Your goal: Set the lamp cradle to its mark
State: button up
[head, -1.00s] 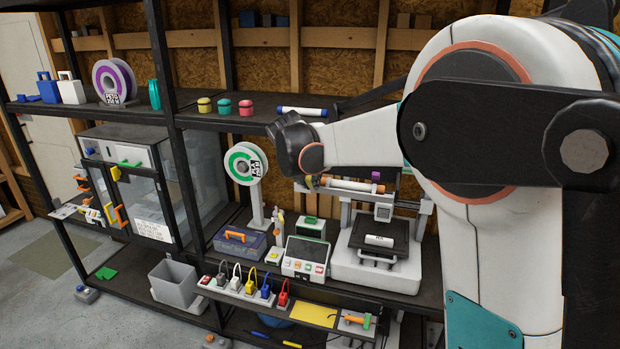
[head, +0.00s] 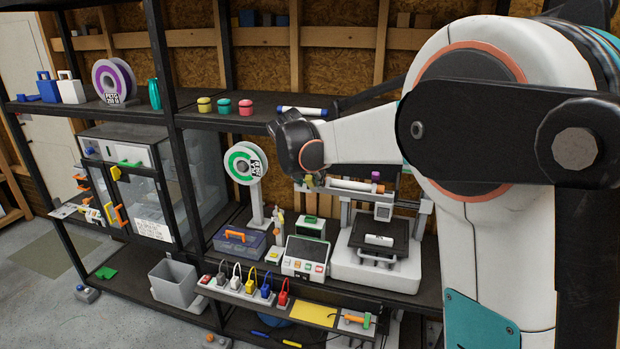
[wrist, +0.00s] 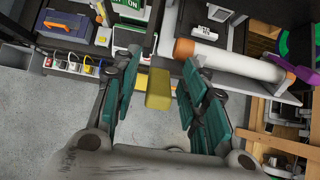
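A white tube with orange end caps (head: 355,186), which looks like the lamp cradle, lies across the top of the printer frame. In the wrist view the tube (wrist: 232,61) runs right of my fingers, with a purple piece (wrist: 293,72) at its far end. My gripper (wrist: 158,98) is open, with green-padded fingers apart. A yellow block (wrist: 158,88) shows between them, with gaps on both sides. I cannot tell what it belongs to. In the head view my wrist hides most of the fingers, above the tube's left end. I cannot make out the mark.
The printer (head: 375,270) stands below, with a control box (head: 304,258) and a green-rimmed spool (head: 243,164) to its left. A row of coloured plugs (head: 250,285) and a yellow sheet (head: 313,314) lie along the front ledge. An upper shelf (head: 240,112) runs behind my wrist.

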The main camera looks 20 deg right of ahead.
jog(key=v, duration=1.2)
jog(key=s+f+m+y+b, duration=0.2)
jog(key=s+f+m+b, duration=0.6)
jog(key=s+f+m, duration=0.6)
jog(key=s+f+m+y+b, duration=0.2)
jog(key=s+f+m+b, duration=0.6)
jog(key=s+f+m, duration=0.7)
jog(key=s, duration=0.4)
jog(key=shift+s+t, duration=0.4)
